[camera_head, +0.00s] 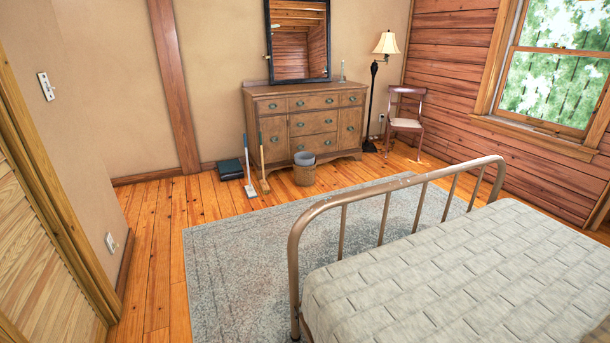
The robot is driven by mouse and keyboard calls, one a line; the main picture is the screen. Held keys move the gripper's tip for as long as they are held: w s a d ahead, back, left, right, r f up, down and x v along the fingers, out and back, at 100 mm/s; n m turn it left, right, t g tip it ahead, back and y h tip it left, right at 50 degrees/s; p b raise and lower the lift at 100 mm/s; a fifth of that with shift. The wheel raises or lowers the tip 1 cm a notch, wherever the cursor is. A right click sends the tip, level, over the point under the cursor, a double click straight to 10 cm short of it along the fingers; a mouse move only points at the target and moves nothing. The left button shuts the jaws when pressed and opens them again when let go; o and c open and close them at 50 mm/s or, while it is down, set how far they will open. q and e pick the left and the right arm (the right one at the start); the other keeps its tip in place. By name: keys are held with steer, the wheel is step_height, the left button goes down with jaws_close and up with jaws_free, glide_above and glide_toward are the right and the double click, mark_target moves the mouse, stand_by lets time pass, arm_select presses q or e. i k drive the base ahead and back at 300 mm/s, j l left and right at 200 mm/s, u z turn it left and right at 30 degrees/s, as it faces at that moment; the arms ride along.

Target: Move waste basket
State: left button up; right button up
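The waste basket (304,174) stands upright on the wood floor in front of the dresser (312,125), a little left of the dresser's middle. It has a tan woven-looking lower body and a grey-blue liner or inner bin (304,158) at its top. It is far across the room from my viewpoint. Neither of my grippers shows in this view.
A broom and a mop-like tool (248,168) stand just left of the basket, beside a dark scale-like box (230,169). A metal-framed bed (440,270) blocks the right. A grey rug (235,255) covers the middle. Bare floor (155,240) is clear at left.

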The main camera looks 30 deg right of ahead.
mark_target(304, 177)
steer(key=i+j, duration=0.1)
steer(key=i, duration=0.5)
steer(key=i+j+z, duration=0.15)
steer(key=i, duration=0.45)
steer(key=i+j, duration=0.1)
steer(key=i, duration=0.5)
steer(key=i+j+z, duration=0.1)
steer(key=i, duration=0.5)
steer(key=i+l+z, duration=0.1)
steer(key=i+z, duration=0.3)
steer(key=i, duration=0.25)
steer(key=i+z, duration=0.4)
steer(key=i, duration=0.3)
steer(key=i+j+z, duration=0.35)
steer(key=i, duration=0.25)
